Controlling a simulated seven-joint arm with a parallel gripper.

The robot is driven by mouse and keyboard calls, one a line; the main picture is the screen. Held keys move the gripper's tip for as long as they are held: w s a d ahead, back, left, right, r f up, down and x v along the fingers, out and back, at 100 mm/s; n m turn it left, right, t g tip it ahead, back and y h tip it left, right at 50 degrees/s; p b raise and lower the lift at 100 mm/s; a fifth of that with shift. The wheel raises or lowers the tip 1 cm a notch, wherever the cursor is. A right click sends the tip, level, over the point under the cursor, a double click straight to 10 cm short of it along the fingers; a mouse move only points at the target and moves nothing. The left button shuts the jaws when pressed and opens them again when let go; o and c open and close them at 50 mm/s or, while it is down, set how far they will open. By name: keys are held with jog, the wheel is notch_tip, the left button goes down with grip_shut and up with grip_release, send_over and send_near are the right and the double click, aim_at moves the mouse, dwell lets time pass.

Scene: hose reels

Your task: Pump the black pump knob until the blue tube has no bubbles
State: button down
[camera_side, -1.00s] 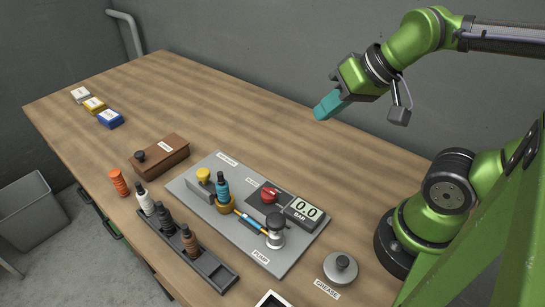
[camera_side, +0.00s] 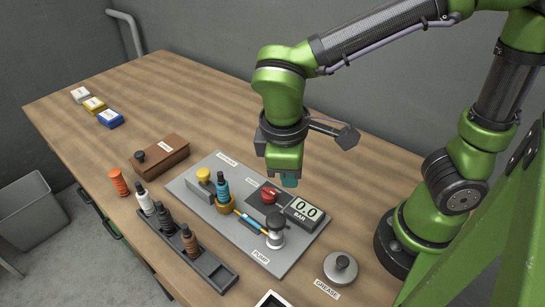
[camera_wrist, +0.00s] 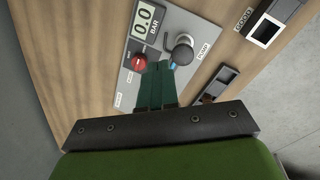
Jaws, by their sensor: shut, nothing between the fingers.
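The black pump knob (camera_side: 275,221) tops a silver pump at the front right of the grey plate (camera_side: 206,160); in the wrist view the knob (camera_wrist: 183,50) is just beyond my fingertips. The blue tube (camera_side: 247,222) runs from the pump to a yellow-orange base holding a teal bottle (camera_side: 222,188). The tube is too small to tell bubbles; in the wrist view my fingers mostly hide it. My gripper (camera_side: 289,181) is shut and empty, pointing down above the plate's back part, apart from the knob. Its teal fingers (camera_wrist: 158,66) lie together in the wrist view.
A red knob (camera_side: 269,195) and a gauge reading 0.0 BAR (camera_side: 304,210) sit beside the pump. A yellow knob (camera_side: 203,174) is at the plate's left. A bottle rack (camera_side: 215,270) stands in front; a grease pot (camera_side: 340,267) is at right.

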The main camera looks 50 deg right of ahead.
aim_at(274, 222)
jog(key=a+n+h, duration=0.1)
jog(key=h, duration=0.1)
jog(key=a+r+n+h, duration=0.1)
jog(key=h, duration=0.1)
jog(key=a+r+n+h, duration=0.1)
jog(key=n+h, duration=0.1)
jog(key=h, duration=0.1)
jog(key=shift+w+a+r+t, duration=0.1)
jog(key=shift+w+a+t, duration=0.1)
jog(key=shift+w+t, duration=0.1)
jog(key=shift+f, duration=4.45)
jog(key=shift+f, duration=0.4)
